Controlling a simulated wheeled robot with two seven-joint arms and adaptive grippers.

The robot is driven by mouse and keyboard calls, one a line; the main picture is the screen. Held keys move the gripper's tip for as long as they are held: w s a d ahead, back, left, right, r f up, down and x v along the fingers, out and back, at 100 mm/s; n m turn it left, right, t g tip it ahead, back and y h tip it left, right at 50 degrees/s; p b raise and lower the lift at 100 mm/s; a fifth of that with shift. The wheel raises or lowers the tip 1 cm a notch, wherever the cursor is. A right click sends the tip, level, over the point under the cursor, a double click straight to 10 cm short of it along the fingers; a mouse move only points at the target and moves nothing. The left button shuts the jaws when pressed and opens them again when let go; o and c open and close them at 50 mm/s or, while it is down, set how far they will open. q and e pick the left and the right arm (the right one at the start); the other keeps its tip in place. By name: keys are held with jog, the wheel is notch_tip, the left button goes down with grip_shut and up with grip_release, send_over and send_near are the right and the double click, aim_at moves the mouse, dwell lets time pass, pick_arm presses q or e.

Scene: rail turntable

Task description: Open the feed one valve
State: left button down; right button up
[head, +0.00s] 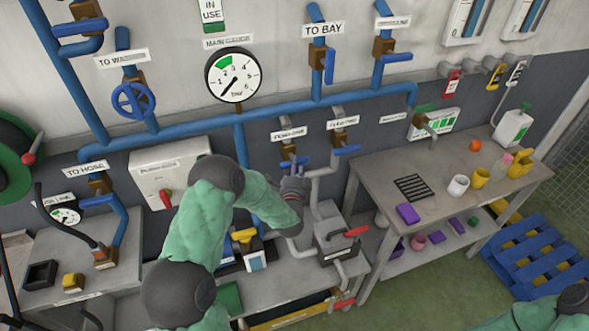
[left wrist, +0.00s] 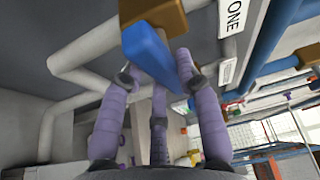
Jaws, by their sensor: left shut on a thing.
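The feed one valve has a blue lever (head: 288,164) below its small white label (head: 289,133) on the wall. In the head view the lever lies roughly sideways, across the grey pipe that runs down. In the left wrist view the blue lever (left wrist: 150,50) sticks out from a brass body (left wrist: 152,12), beside a label ending in "ONE" (left wrist: 233,18). My left gripper (head: 293,175) is shut on this lever, with its purple-grey fingers (left wrist: 158,85) on both sides of it. The fingers hide part of the lever in the head view. My right gripper is out of view.
A similar blue lever (head: 347,150) sits close by on the right, under its own label (head: 343,122). A table (head: 380,185) with cups is at the right. A main gauge (head: 232,75) hangs above.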

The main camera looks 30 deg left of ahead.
pick_arm(q)
jog(key=n+y+b, duration=0.2)
jog(key=n+b, duration=0.3)
jog(key=b, duration=0.1)
jog(key=n+y+b, duration=0.2)
jog(key=n+b, duration=0.3)
jog(key=b, duration=0.2)
jog(key=n+y+b, duration=0.2)
jog(key=n+b, duration=0.2)
jog(key=b, duration=0.2)
jog(key=shift+w+d+f+n+t, duration=0.3)
jog(key=shift+f+n, duration=0.1)
jog(key=shift+r+n+g+y+b, duration=0.15)
jog(key=shift+n+g+y+b, duration=0.2)
jog(key=shift+n+b, duration=0.6)
jog(key=shift+r+n+g+y+b, duration=0.15)
jog(key=shift+n+y+b, duration=0.3)
jog(key=shift+n+b, duration=0.5)
jog(key=c, duration=0.9)
grip_release()
jog(key=shift+d, duration=0.1)
jog(key=v, duration=1.1)
jog(key=shift+s+d+f, duration=0.2)
jog(key=shift+s+d, duration=0.05)
